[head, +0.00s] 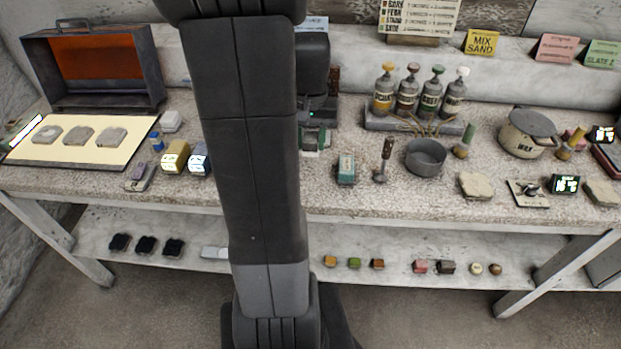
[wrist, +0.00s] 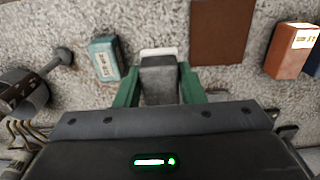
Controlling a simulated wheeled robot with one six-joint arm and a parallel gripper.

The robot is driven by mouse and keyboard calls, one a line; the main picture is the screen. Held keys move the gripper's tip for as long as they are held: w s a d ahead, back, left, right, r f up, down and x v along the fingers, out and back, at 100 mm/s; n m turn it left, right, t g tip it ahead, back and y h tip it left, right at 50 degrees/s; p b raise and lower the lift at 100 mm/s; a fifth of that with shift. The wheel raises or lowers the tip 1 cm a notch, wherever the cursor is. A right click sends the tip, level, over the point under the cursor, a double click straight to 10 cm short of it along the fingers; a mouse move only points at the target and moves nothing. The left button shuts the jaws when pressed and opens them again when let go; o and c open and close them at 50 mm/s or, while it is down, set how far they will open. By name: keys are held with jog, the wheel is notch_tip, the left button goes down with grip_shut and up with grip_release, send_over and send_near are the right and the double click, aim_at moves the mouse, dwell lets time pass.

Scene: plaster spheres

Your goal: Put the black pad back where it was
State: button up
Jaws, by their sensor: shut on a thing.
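My gripper (head: 313,140) is over the back middle of the worktop, partly behind my own arm in the head view. In the wrist view its two green fingers (wrist: 159,88) are shut on a dark grey block (wrist: 158,82) with a pale end. I cannot tell surely whether this block is the black pad, or whether it touches the worktop. Several pads lie on the lower shelf (head: 390,248); three black ones, including a middle one (head: 145,245), are at its left.
A teal box (head: 346,168) and an upright-handled tool (head: 384,162) stand right of my gripper, with a grey bowl (head: 426,158) beyond. The wrist view shows a flat brown plate (wrist: 219,32) and an orange-brown box (wrist: 292,50). The shelf has gaps between pads.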

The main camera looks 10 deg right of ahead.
aim_at(310, 178)
notch_tip(310, 178, down, 9)
jog(key=shift+f, duration=0.1)
dwell(0.3)
jog(key=shift+f, duration=0.15)
jog(key=o, duration=0.9)
notch_tip(310, 178, up, 12)
jog(key=shift+r, duration=0.2)
